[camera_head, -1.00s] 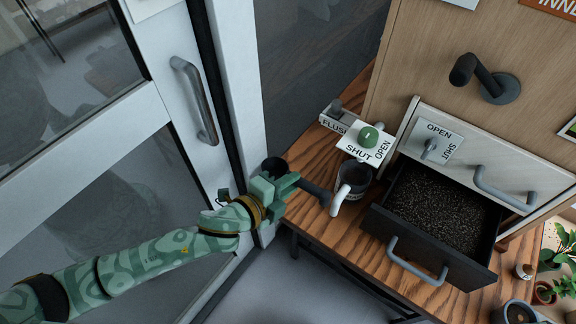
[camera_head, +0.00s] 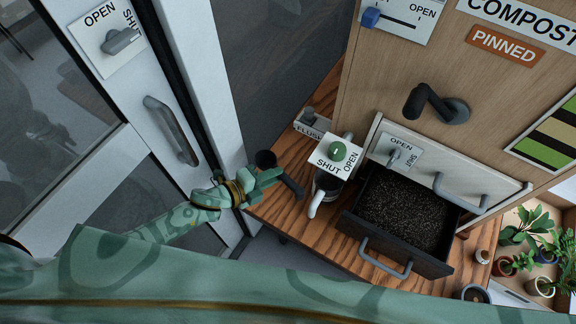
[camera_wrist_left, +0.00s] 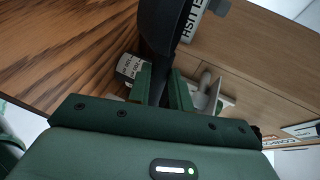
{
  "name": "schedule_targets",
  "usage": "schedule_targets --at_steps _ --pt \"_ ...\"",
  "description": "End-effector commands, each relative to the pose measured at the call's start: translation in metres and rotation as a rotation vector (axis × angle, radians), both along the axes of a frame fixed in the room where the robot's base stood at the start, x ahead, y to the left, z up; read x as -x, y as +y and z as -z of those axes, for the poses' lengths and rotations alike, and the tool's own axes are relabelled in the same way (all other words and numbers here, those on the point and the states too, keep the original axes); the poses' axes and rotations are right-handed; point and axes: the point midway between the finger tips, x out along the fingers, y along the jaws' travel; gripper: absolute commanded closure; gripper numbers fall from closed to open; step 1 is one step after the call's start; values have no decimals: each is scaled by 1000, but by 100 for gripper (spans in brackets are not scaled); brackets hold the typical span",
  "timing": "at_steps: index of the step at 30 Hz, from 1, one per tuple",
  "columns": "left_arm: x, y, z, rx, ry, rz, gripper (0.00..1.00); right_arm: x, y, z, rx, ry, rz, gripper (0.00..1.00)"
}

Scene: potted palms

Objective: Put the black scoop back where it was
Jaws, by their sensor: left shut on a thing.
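My left gripper (camera_head: 268,178) is shut on the black scoop at the left end of the wooden counter (camera_head: 262,212). In the head view the scoop's dark round cup (camera_head: 265,159) shows behind the fingers, and its dark handle sticks out to the right of them. In the left wrist view the black scoop (camera_wrist_left: 160,30) runs up from between the green fingers (camera_wrist_left: 162,92). Whether the scoop touches the counter is hard to tell. My right gripper is out of view.
A FLUSH box (camera_head: 309,127) is behind. An open drawer of dark granules (camera_head: 408,215) juts out at right. A glass door (camera_head: 150,195) is at left.

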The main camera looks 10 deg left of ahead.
Motion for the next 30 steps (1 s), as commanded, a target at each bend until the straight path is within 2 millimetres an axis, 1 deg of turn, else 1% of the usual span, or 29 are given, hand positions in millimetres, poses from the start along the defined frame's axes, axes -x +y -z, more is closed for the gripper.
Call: schedule_targets --at_steps 1,4,7,11,14,24,27,30 --pt "3 1 4 -2 -1 24 100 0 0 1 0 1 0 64" --pt "10 -4 5 -4 -5 79 100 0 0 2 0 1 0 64" --pt "12 -8 4 -7 -9 101 100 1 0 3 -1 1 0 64" --pt "13 -9 10 -9 -10 104 100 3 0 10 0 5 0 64" --pt "13 -9 20 -8 -9 103 100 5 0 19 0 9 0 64" --pt "13 -9 62 -7 -8 103 100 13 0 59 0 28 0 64" --pt "13 -9 69 -6 -8 102 100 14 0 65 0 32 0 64" --pt "13 -9 70 -7 -9 103 100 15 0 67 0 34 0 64"
